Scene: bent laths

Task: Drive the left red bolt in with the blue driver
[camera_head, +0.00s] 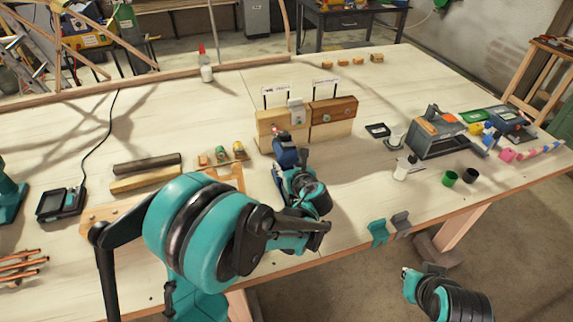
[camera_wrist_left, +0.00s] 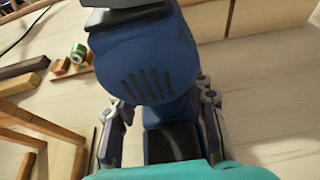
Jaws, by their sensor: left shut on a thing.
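The blue driver (camera_head: 287,152) is held in my left gripper (camera_head: 297,178), its front end pointing at the light wooden block (camera_head: 266,119). A small red bolt head (camera_head: 276,130) shows at that block's front face, right at the driver's nose. I cannot tell whether they touch. In the left wrist view the driver's blue body (camera_wrist_left: 145,75) fills the middle, with a finger of my left gripper (camera_wrist_left: 160,125) on either side. It hides the bolt there. My right gripper (camera_head: 420,280) is at the lower right, off the table's front edge; its jaws are unclear.
A darker wooden block (camera_head: 345,113) with a metal bolt stands right beside the light one. A grey bracket (camera_head: 296,111) sits between them. Dark and light bars (camera_head: 147,165) lie to the left. A grey and orange machine (camera_head: 436,132) stands right. The table behind the blocks is mostly clear.

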